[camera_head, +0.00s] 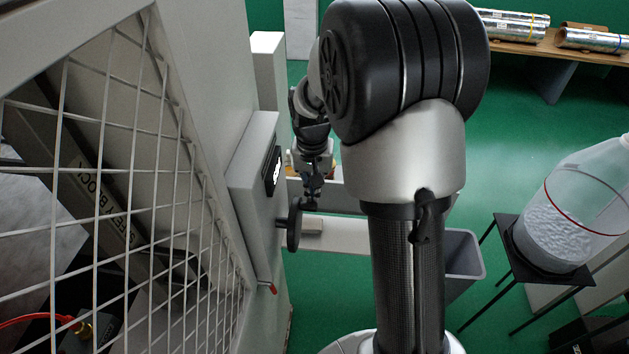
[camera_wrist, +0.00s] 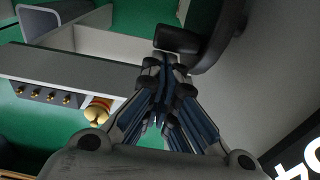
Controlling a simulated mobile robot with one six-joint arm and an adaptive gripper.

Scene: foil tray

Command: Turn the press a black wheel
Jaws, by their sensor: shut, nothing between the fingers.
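The black wheel (camera_head: 294,226) shows almost edge-on in the head view, on the side of the grey press (camera_head: 254,190). In the wrist view the wheel's dark rim (camera_wrist: 222,40) curves across the top right, with a dark stubby handle (camera_wrist: 177,39) sticking out to the left. My gripper (camera_head: 312,198) is beside the upper part of the wheel in the head view. In the wrist view my gripper (camera_wrist: 164,68) is shut and empty, its tips just below the handle. I cannot tell whether they touch it.
A wire mesh guard (camera_head: 110,190) fills the left. A red-tipped lever (camera_head: 272,288) sticks out below the wheel. A grey bin (camera_head: 464,254) and a stool (camera_head: 505,240) with a large clear bottle (camera_head: 575,210) stand right. A wooden table (camera_head: 525,38) holds foil rolls at the back.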

